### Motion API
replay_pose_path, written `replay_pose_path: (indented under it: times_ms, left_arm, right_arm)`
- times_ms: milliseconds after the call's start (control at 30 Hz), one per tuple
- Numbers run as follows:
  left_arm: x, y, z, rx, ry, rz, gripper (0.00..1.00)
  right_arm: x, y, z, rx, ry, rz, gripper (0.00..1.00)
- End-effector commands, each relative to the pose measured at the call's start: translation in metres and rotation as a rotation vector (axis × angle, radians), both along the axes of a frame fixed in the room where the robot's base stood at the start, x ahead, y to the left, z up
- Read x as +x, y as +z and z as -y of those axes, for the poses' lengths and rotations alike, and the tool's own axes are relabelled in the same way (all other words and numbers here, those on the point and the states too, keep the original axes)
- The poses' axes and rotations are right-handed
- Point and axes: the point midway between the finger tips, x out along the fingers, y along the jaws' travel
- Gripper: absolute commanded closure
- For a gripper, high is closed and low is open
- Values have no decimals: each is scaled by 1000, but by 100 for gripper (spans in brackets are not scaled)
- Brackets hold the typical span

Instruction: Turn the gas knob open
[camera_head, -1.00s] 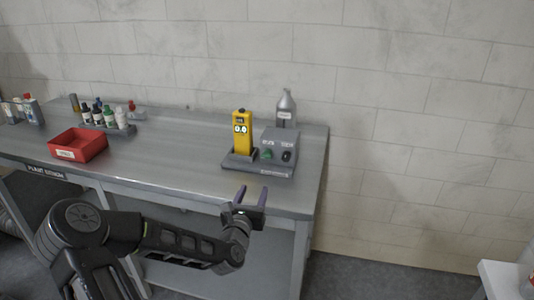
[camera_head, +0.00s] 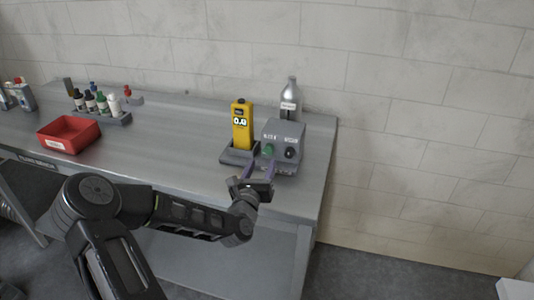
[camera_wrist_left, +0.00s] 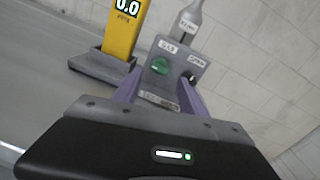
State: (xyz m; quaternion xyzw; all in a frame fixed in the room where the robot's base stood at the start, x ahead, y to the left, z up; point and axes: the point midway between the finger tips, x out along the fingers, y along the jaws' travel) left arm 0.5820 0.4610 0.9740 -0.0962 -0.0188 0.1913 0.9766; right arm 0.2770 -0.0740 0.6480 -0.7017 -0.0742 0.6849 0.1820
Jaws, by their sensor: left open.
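The gas knob is a round green knob (camera_head: 268,149) on the front of a grey control box (camera_head: 284,132). It also shows in the left wrist view (camera_wrist_left: 160,66), under a label that reads like "GAS", with a black knob (camera_head: 290,153) to its right. My left gripper (camera_head: 258,168) is open, its two purple fingers pointing at the box. In the left wrist view the fingers (camera_wrist_left: 160,92) stand either side of the green knob, in front of it. I cannot tell whether they touch the box. My right gripper is not in view.
A yellow meter (camera_head: 242,127) with a 0.0 display stands in a grey base left of the box. A silver bottle (camera_head: 290,100) stands behind it. A red bin (camera_head: 69,134) and several small bottles are at left. The middle of the metal bench (camera_head: 165,145) is clear.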

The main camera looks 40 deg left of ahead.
Motion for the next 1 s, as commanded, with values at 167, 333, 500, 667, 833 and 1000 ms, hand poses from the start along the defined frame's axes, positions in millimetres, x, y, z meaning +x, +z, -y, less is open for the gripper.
replay_pose_path:
  times_ms: [167,333,500,667,833,1000]
  left_arm:
    - [22,2,-8,-1,0,1,51]
    - [47,2,-18,-1,-1,2,51]
    - [63,1,-25,-1,-1,0,51]
    - [66,0,-26,0,0,-1,51]
    - [65,0,-26,0,0,-1,51]
    - [65,0,-26,0,0,-1,65]
  right_arm:
    - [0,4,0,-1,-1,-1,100]
    - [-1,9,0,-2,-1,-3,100]
    - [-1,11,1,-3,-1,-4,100]
    - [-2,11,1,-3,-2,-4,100]
    - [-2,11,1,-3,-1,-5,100]
    - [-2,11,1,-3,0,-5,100]
